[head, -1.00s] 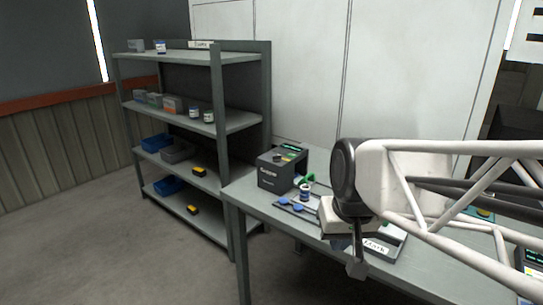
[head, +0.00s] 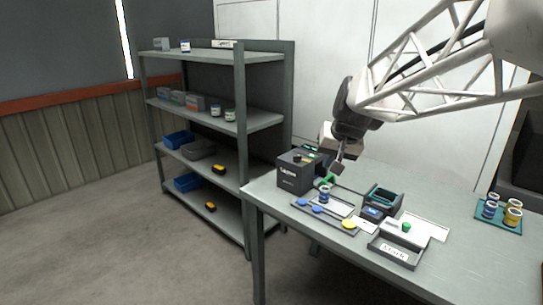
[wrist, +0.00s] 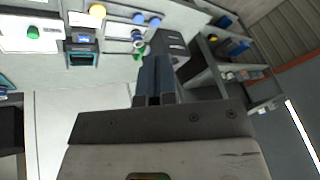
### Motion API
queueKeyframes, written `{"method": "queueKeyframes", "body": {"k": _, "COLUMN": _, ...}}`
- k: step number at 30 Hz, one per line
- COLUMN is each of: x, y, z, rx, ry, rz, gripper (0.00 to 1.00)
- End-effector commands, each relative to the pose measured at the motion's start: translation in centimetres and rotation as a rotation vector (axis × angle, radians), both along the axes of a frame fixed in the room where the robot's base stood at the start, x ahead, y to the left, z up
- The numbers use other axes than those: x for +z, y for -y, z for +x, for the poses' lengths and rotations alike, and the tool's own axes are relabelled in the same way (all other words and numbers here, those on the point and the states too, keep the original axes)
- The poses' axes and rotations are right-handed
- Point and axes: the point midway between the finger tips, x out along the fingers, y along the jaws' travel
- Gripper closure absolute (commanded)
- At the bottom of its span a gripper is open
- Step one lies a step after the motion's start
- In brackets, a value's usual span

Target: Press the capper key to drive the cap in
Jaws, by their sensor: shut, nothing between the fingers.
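The capper (head: 290,176), a dark grey box with its name on the front, stands at the table's left back; it also shows in the wrist view (wrist: 172,46). A small dark round part and a green display are on its top; I cannot tell for sure which part is the key. A green part (head: 328,180) is at its right side, with a small jar (head: 324,194) with a blue band in front of it. My gripper (head: 337,168) is shut and empty, pointing down just right of the capper and above the table. In the wrist view its fingers (wrist: 153,64) hide part of the capper.
A tray (head: 334,225) with blue and yellow discs lies in front of the capper. A teal-and-dark device (head: 382,200) and a labelled grey tray (head: 396,254) stand to the right. A teal mat (head: 484,222) holds several jars. Shelves (head: 239,150) stand at left.

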Motion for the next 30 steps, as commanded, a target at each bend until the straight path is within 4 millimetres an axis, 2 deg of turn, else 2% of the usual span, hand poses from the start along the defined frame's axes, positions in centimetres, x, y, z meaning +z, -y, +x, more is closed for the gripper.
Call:
{"method": "queueKeyframes", "body": {"k": 3, "x": 0.2, "y": 0.1, "z": 3.0, "rx": -0.012, "ry": 0.015, "rz": 0.018, "gripper": 1.0}}
{"method": "queueKeyframes", "body": {"k": 16, "x": 0.4, "y": 0.7, "z": 13.1, "rx": -0.054, "ry": 0.074, "rz": 0.081, "gripper": 1.0}}
{"method": "queueKeyframes", "body": {"k": 30, "x": -0.9, "y": 1.7, "z": 24.0, "rx": -0.11, "ry": 0.136, "rz": 0.145, "gripper": 1.0}}
